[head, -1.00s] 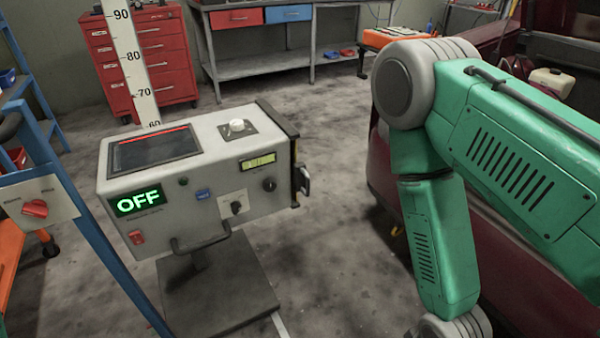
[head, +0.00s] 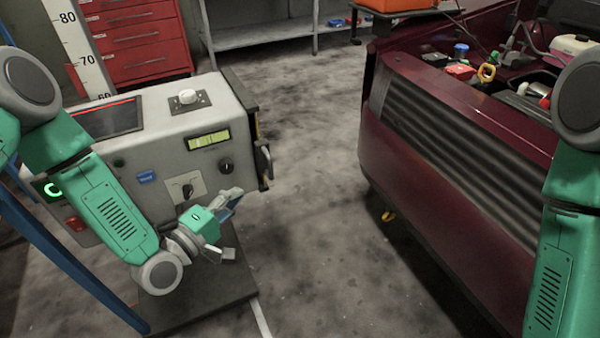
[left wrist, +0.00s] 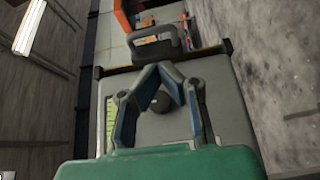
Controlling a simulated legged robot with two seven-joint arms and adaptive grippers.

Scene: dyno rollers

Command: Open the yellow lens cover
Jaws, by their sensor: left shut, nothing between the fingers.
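The headlight tester box (head: 165,135) stands left of centre. A dark end plate (head: 243,98) with a grey handle (head: 265,162) and small yellow edge marks is on its right end; I cannot tell for sure whether this is the lens cover. The handle also shows in the left wrist view (left wrist: 152,48), beyond my fingertips. My left gripper (head: 234,198) is in front of the box's lower right front, left of and below the handle. Its fingers meet, empty, in the left wrist view (left wrist: 158,70). My right gripper is out of view; only its arm shows at the right edge.
A dark red car (head: 440,150) with its engine bay open stands at the right. A red drawer cabinet (head: 140,45) and a grey bench (head: 265,38) are behind. Concrete floor (head: 310,200) is clear between box and car. A blue post crosses at lower left.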

